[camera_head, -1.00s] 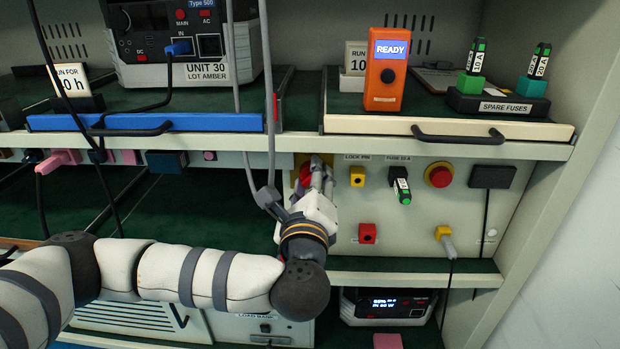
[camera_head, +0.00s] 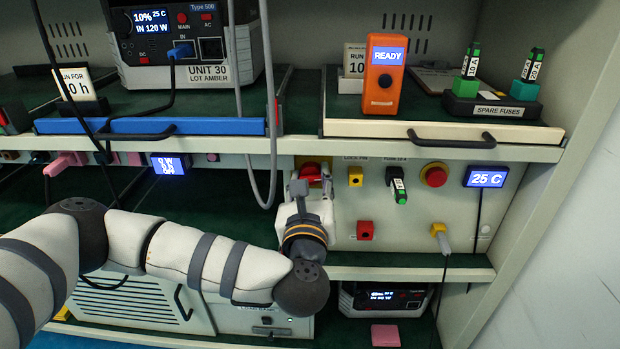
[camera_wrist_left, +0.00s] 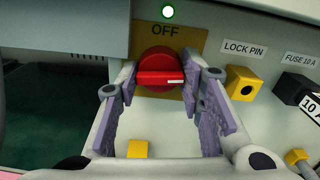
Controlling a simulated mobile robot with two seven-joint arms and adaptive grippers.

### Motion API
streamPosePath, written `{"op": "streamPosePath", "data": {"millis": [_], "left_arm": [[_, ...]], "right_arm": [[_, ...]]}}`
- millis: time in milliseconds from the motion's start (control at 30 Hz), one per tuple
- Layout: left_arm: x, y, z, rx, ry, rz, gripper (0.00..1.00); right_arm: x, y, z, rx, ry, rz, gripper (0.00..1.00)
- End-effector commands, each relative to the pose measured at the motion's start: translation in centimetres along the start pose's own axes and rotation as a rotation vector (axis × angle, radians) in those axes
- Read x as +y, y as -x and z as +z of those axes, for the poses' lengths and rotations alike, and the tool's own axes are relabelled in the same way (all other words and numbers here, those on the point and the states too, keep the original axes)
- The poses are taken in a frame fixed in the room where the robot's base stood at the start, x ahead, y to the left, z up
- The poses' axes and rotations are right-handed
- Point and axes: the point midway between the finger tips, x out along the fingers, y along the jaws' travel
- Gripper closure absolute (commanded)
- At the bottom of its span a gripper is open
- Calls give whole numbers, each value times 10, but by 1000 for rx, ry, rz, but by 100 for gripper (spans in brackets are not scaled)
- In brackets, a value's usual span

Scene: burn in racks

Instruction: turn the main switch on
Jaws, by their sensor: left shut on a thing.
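The main switch is a red rotary knob (camera_wrist_left: 160,66) on a yellow plate marked OFF (camera_wrist_left: 200,40). It also shows on the cream panel in the head view (camera_head: 309,172). The knob's bar lies level, its white mark pointing right. The gripper partly hides the switch in the head view. My right gripper is out of view.
Right of the switch are a yellow lock pin (camera_head: 355,176), a fuse (camera_head: 397,185), a red button (camera_head: 434,176) and a lit 25 C display (camera_head: 487,178). A drawer handle (camera_head: 450,142) juts out above. A grey cable (camera_head: 272,100) hangs close left of the gripper.

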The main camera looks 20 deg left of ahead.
Motion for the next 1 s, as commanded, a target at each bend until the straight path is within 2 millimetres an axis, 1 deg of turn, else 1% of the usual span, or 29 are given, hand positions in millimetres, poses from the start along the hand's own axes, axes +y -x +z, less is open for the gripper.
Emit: {"op": "streamPosePath", "data": {"millis": [533,567,600,633,900,1000], "left_arm": [[0,1,-2,4,-23,-1,93],[0,1,-2,4,-23,-1,61],[0,1,-2,4,-23,-1,52],[0,1,-2,4,-23,-1,45],[0,0,-1,2,-22,0,45],[0,8,-1,2,-22,-1,45]], "right_arm": [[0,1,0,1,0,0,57],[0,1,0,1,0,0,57],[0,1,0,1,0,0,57],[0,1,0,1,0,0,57],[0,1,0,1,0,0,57],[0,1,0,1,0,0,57]]}}
